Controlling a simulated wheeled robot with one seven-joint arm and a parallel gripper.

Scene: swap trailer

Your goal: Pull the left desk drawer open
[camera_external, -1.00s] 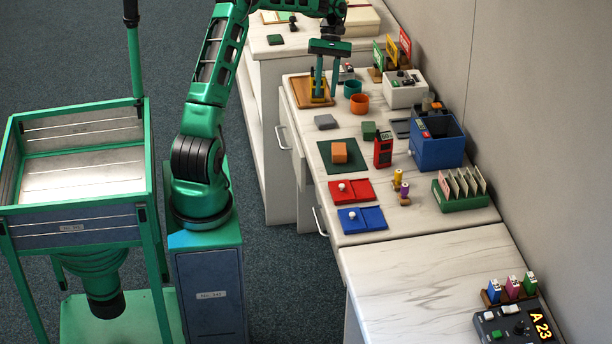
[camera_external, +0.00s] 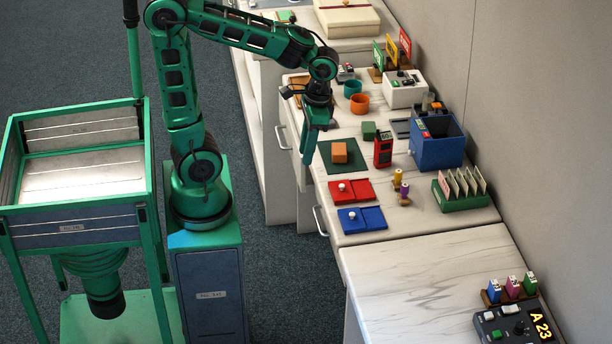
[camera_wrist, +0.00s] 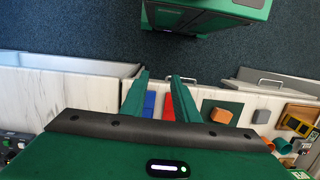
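The desk (camera_external: 415,215) has pale drawer fronts along its near edge with two bar handles. The nearer handle (camera_external: 319,222) belongs to the right drawer. My gripper (camera_external: 308,160) points down by the desk's front edge, between the two handles and apart from both. In the wrist view my gripper (camera_wrist: 160,85) has its two green fingers apart with nothing between them. A handle (camera_wrist: 270,83) shows to their right there.
A green mat (camera_external: 328,166) with an orange block (camera_external: 339,153), a red tray (camera_external: 363,189) and a blue tray (camera_external: 375,216) lie near the front edge. A blue bin (camera_external: 440,152) stands behind. The floor before the desk is clear.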

